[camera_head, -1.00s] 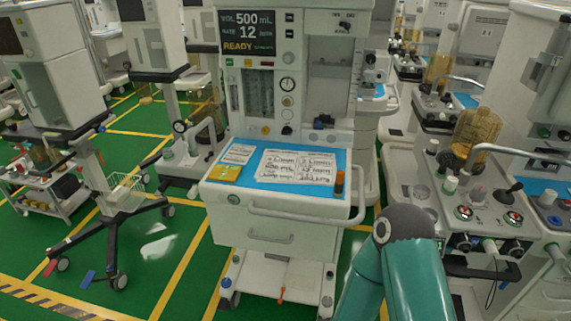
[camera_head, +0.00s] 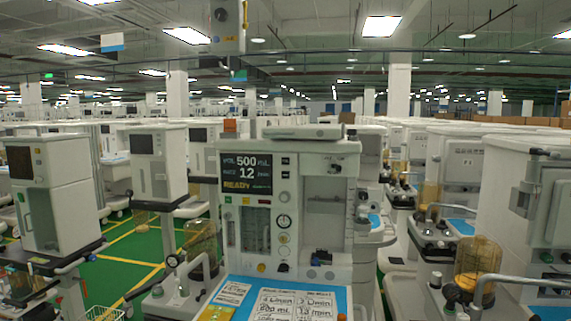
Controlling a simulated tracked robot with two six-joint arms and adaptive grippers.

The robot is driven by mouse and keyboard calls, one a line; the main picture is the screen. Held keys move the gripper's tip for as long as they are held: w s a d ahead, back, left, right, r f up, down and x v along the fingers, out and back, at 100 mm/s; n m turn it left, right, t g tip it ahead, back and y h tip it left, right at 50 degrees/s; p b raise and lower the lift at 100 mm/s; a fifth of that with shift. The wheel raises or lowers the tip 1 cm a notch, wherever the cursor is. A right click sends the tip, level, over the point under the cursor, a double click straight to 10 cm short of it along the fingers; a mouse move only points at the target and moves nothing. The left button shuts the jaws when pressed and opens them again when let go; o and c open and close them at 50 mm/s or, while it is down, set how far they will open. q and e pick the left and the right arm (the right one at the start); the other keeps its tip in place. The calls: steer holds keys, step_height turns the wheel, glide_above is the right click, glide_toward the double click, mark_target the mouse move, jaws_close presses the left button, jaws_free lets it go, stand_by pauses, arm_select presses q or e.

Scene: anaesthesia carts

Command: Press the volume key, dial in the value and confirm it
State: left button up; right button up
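The anaesthesia cart (camera_head: 300,205) stands upright in the middle, facing me. Its dark display (camera_head: 246,172) shows VOL 500 mL, a rate of 12 and a yellow READY line. A column of small dark keys (camera_head: 286,167) sits just right of the display; their labels are too small to read. Round gauges and knobs (camera_head: 284,238) sit lower on the panel. A white card (camera_head: 285,305) with handwritten values lies on the blue worktop (camera_head: 335,290), cut off by the bottom edge. Neither of my grippers is in view.
Other carts stand close on both sides: a white cabinet cart (camera_head: 62,195) at left and one with an amber canister (camera_head: 477,262) at right. Green floor with yellow lines (camera_head: 145,250) shows at left. Ceiling lights hang above.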

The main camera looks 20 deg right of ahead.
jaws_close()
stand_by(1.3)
